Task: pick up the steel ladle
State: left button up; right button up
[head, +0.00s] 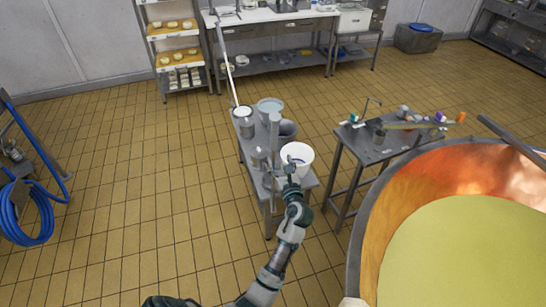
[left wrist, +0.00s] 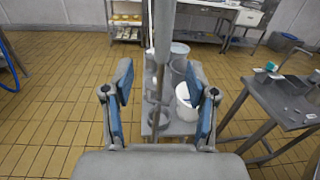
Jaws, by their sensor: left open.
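An upright grey metal shaft (head: 274,145), which looks like the steel ladle's handle, rises among the containers on a small metal table. In the left wrist view the shaft (left wrist: 162,45) stands between the two fingers in the picture, beyond them. Its lower end is among the pots, and I cannot clearly make out a bowl. My left gripper (head: 289,168) is over the near end of the table, in front of a white bucket (head: 297,155) and just right of the shaft. In the left wrist view the gripper (left wrist: 162,105) is open, its blue-padded fingers wide apart and empty.
Several metal pots and a pale bucket (head: 269,105) crowd the small table (head: 309,182). A long pale pole (head: 226,62) leans up behind it. A second metal table (head: 360,150) and a large copper vat (head: 368,225) stand to the right.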

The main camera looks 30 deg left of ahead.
aim_at(275, 145)
pick_arm(q)
jog(key=x, duration=0.5)
jog(key=shift+w+f, duration=0.15)
jog(key=shift+w, duration=0.15)
jog(key=shift+w+a, duration=0.3)
jog(key=shift+a, duration=0.1)
jog(key=x, duration=0.4)
jog(key=shift+w+a+f+b, duration=0.1)
jog(key=shift+w+b, duration=0.25)
jog(key=shift+b, duration=0.05)
jog(key=shift+w+a, duration=0.1)
jog(key=shift+a, duration=0.1)
jog(key=c, duration=0.3)
jog(key=shift+d, duration=0.1)
grip_shut()
pick_arm(e)
jog(key=shift+w+r, duration=0.2)
jog(key=shift+w, duration=0.65)
